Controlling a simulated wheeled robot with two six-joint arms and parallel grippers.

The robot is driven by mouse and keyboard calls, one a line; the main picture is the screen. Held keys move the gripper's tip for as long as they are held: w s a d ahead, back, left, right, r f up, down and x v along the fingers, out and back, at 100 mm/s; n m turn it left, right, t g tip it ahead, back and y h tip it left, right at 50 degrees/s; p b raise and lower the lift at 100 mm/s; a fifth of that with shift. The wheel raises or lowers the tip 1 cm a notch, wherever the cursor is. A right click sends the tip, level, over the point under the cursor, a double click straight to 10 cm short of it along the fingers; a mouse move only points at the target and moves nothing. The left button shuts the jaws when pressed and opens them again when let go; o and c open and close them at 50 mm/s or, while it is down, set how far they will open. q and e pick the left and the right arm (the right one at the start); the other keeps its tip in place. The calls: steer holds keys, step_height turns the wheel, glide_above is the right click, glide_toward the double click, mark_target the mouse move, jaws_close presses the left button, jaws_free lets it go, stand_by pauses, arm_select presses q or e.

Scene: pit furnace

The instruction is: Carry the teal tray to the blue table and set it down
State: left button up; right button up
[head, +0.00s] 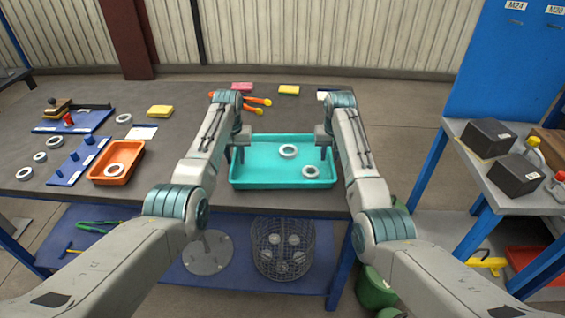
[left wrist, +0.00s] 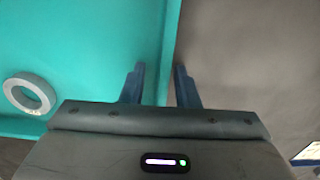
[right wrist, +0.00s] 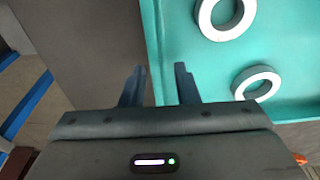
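The teal tray (head: 258,170) sits level near the front edge of the dark-topped table (head: 200,100), with two pale rings (head: 288,151) (head: 310,171) inside. My left gripper (head: 235,154) is at its left wall and my right gripper (head: 328,153) at its right wall. In the left wrist view the open fingers (left wrist: 160,68) straddle the tray wall, with a gap visible. In the right wrist view the open fingers (right wrist: 160,68) straddle the opposite wall, also with a gap. Both the dark-topped table and the right-hand bench (head: 475,180) have blue frames; I cannot tell which is the blue table.
Left of the tray are an orange tray (head: 105,175) with a ring, a blue peg board (head: 75,165) and loose rings. Orange-handled pliers (head: 255,100) lie behind it. A floor gap separates table and bench.

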arm_select(q)
steer(key=c, duration=0.6)
arm_select(e)
steer(key=c, duration=0.6)
arm_select(q)
steer(key=shift+d, duration=0.1)
jaws_close()
arm_select(e)
jaws_close()
